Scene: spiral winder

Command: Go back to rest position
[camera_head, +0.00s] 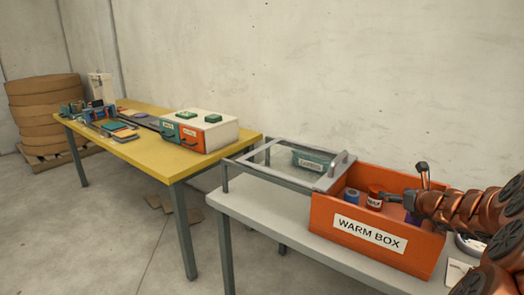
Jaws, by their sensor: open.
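My copper-coloured arm reaches in from the right edge. My gripper (404,183) is open at the right part of the orange box labelled WARM BOX (330,219). One dark finger points up above the box's back wall and the other points left over its inside. Inside the box stand a blue roll (352,197) and a red labelled can (375,196), both left of the gripper. A dark purple thing (411,217) shows just below the gripper; I cannot tell whether it touches. Nothing is clearly held between the fingers.
The box stands on a grey table (262,212). A glass-topped metal frame (285,161) with a green labelled bin (311,160) is left of it. Further left, a yellow table (150,150) bears a white drawer unit (213,130) and small items. Open floor lies in front.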

